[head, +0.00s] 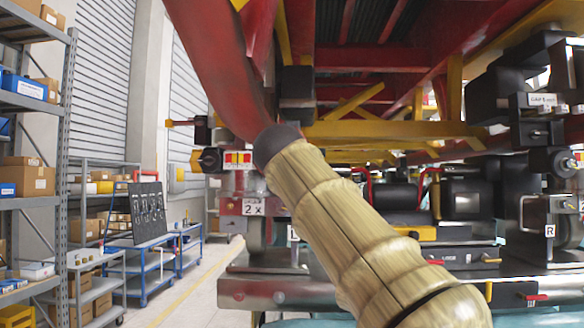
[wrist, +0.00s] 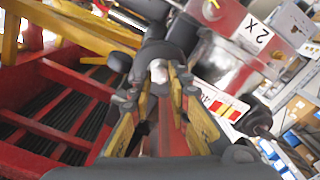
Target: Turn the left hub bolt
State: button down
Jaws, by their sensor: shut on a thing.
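My gripper (wrist: 159,78) shows in the wrist view, its two fingers with yellow pads closed about a small silver bolt head (wrist: 158,68), which I take as the left hub bolt. The bolt sits in front of a dark round hub (wrist: 158,50). How far the fingers reach over the bolt is not clear. In the head view my tan-covered arm hides the gripper and the bolt. A partly covered "L" label (head: 293,233) shows beside the arm, and an "R" label (head: 550,231) marks the right side.
A "2 x" plate (head: 253,207) and red-yellow marks (head: 238,157) lie left of my arm. Red and yellow train framework (head: 370,60) hangs overhead. Black boxes (head: 467,193) crowd the right. Shelves (head: 35,150) and a blue cart (head: 140,270) stand left, with open floor between.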

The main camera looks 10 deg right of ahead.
jog(key=shift+w+f, duration=0.1)
jog(key=shift+f, duration=0.2)
jog(key=c, duration=2.2)
grip_release()
jog(key=o, duration=0.5)
jog(key=shift+r, duration=0.2)
jog(key=shift+s, duration=0.2)
jog(key=v, duration=1.2)
